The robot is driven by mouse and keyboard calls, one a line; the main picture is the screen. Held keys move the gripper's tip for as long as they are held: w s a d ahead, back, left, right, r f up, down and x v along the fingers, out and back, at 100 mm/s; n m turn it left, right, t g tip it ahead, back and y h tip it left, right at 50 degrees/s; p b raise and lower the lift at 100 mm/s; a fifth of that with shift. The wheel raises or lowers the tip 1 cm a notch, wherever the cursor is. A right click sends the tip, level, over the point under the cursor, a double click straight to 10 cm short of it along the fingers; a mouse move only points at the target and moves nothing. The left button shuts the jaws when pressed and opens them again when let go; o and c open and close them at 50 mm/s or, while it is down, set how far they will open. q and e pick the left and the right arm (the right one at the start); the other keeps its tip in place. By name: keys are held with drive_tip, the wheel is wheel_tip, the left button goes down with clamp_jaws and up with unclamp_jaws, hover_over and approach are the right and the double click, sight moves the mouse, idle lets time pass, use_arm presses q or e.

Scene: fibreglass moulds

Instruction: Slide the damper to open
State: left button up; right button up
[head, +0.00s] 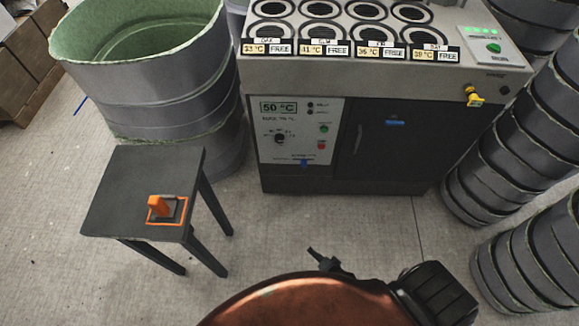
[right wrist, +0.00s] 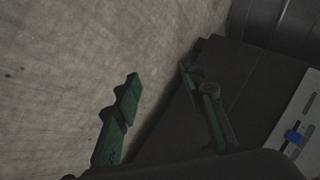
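The control panel (head: 298,132) of the grey cabinet carries a small blue slider (head: 304,162) at its lower edge, which I take to be the damper. In the right wrist view, a blue knob (right wrist: 293,136) sits on a dark slot in the white panel at the right edge. My right gripper (right wrist: 160,88) is open and empty, its two fingers apart, left of that knob and not touching it. It also shows in the head view (head: 325,262), below the cabinet and partly hidden by my copper-coloured arm. My left gripper is not in view.
A black stool (head: 130,185) with an orange switch (head: 158,206) stands left of the cabinet (head: 395,175). Large grey moulds (head: 165,75) stand behind it. Stacked round moulds (head: 520,150) stand on the right. A yellow valve (head: 475,98) sticks out from the cabinet. The floor in front is clear.

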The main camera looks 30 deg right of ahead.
drive_tip(key=w+r+m+t+b, duration=0.2)
drive_tip(key=w+m, duration=0.3)
drive_tip(key=w, duration=0.4)
drive_tip(key=m+t+h+b, duration=0.4)
drive_tip(key=m+h+b, duration=0.6)
drive_tip(key=m, duration=1.4)
approach(304, 165)
drive_tip(key=x, duration=0.2)
drive_tip(key=shift+m+y, duration=0.3)
drive_tip(key=shift+y, duration=0.1)
drive_tip(key=x, duration=0.3)
drive_tip(key=b+x, duration=0.1)
drive_tip(key=x, duration=0.2)
drive_tip(key=shift+w+d+r+b, duration=0.15)
drive_tip(key=shift+d+r+b, duration=0.05)
drive_tip(key=shift+b, duration=0.1)
drive_tip(key=shift+w+d, duration=0.25)
drive_tip(key=shift+w, duration=0.15)
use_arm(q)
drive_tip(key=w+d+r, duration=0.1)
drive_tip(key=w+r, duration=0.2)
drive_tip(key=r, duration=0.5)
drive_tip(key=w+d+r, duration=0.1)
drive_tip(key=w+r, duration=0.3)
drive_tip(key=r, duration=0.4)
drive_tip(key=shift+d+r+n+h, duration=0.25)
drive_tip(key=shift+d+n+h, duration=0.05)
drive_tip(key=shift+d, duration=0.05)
use_arm(e)
clamp_jaws()
